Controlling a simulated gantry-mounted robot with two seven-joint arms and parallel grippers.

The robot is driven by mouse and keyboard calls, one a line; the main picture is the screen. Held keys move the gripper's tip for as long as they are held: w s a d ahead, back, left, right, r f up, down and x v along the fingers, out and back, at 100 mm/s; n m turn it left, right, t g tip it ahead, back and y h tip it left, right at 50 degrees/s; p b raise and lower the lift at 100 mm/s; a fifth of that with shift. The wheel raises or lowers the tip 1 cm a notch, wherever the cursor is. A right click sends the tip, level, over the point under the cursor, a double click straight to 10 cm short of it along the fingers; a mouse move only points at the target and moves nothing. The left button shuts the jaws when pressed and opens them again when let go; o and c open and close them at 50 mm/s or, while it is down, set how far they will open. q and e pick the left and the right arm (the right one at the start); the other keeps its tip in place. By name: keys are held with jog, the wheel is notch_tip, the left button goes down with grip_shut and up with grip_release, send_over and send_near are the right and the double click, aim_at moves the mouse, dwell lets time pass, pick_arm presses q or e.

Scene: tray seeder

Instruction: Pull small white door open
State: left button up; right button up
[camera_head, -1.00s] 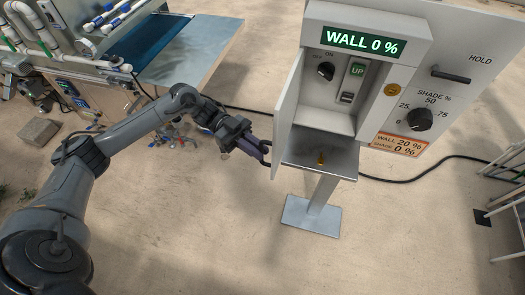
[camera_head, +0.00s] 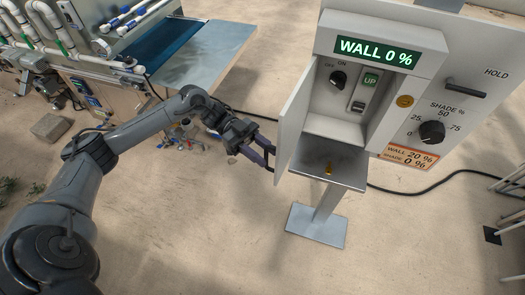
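The small white door (camera_head: 295,122) stands open on the left side of the white control box (camera_head: 380,38). My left gripper (camera_head: 269,160) is just left of the door's lower outer edge. Its two dark fingers are spread with nothing visible between them. Whether a fingertip touches the door I cannot tell. My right gripper is not in view.
A bench with a blue belt (camera_head: 165,45) stands at the upper left. A black cable (camera_head: 420,190) crosses the floor.

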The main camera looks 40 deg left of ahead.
pick_arm(q)
jog(key=a+b, duration=0.8)
jog(key=a, duration=0.2)
jog(key=shift+s+a, duration=0.15)
jog(key=shift+a, duration=0.2)
dwell(0.7)
